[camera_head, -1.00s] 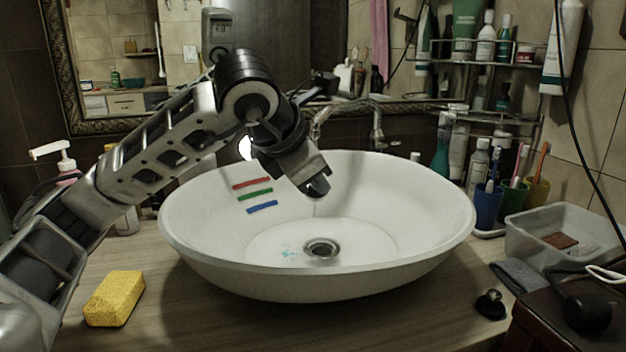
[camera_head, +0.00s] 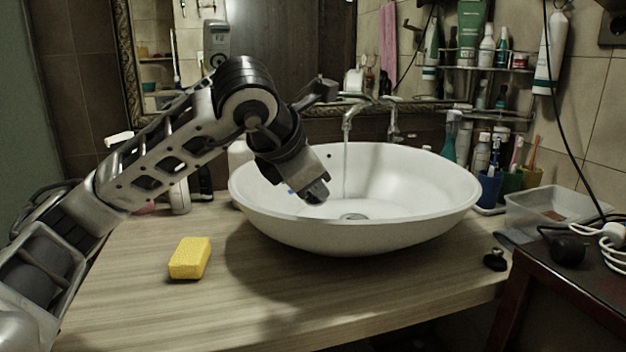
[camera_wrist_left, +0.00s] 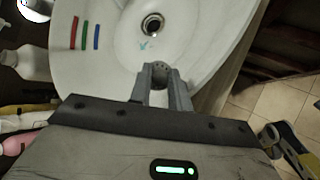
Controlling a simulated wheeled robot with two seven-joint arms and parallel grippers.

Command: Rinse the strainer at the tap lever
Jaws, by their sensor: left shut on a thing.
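My left gripper (camera_head: 316,190) reaches into the white basin (camera_head: 440,200), pointing down on its left side. The left wrist view shows its fingers (camera_wrist_left: 161,82) shut on a small grey piece with dark spots (camera_wrist_left: 159,71), which looks like the strainer; the fingers hide most of it. The tap spout (camera_head: 352,112) stands behind the basin, and a thin stream of water (camera_head: 345,165) falls from it, right of my gripper. I cannot clearly make out the lever. The drain (camera_wrist_left: 153,25) is bare below the fingers. My right gripper is not in view.
A yellow sponge (camera_head: 190,258) lies on the wooden counter (camera_head: 230,315) left of the basin. Toothbrush cups (camera_head: 490,188), a clear plastic box (camera_head: 540,208) and a small black stopper (camera_head: 495,260) are to the right. The front counter is clear.

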